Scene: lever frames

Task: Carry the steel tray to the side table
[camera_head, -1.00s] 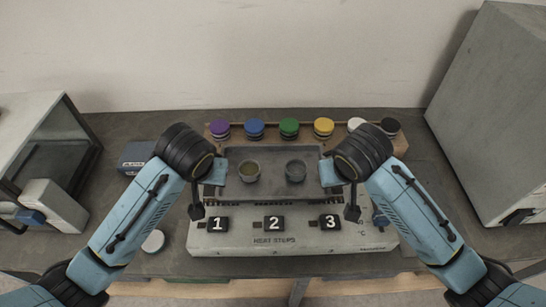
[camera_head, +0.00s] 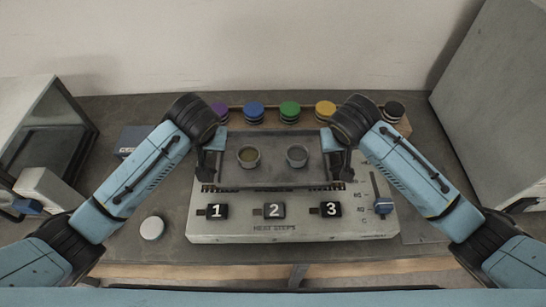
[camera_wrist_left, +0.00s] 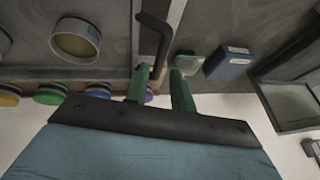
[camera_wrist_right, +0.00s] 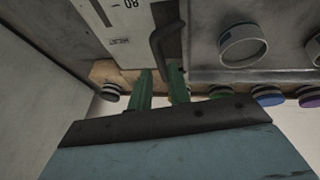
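The grey steel tray (camera_head: 273,173) is over the middle of the heating unit, with two small round cups (camera_head: 248,156) (camera_head: 297,156) in it. I cannot tell whether it rests on the unit or is just clear of it. My left gripper (camera_head: 210,158) is at the tray's left end; its green fingers (camera_wrist_left: 160,82) are close around the black handle (camera_wrist_left: 160,40). My right gripper (camera_head: 338,158) is at the right end, its fingers (camera_wrist_right: 160,82) close around the other handle (camera_wrist_right: 165,42). Both seem shut on the handles.
The heating unit (camera_head: 293,233) has labels 1, 2, 3 and a blue slider (camera_head: 383,206). Several colored jars (camera_head: 289,112) stand in a wooden rack behind. A white-topped jar (camera_head: 152,228) is front left. A blue box (camera_head: 133,139) is at left; grey cabinets flank both sides.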

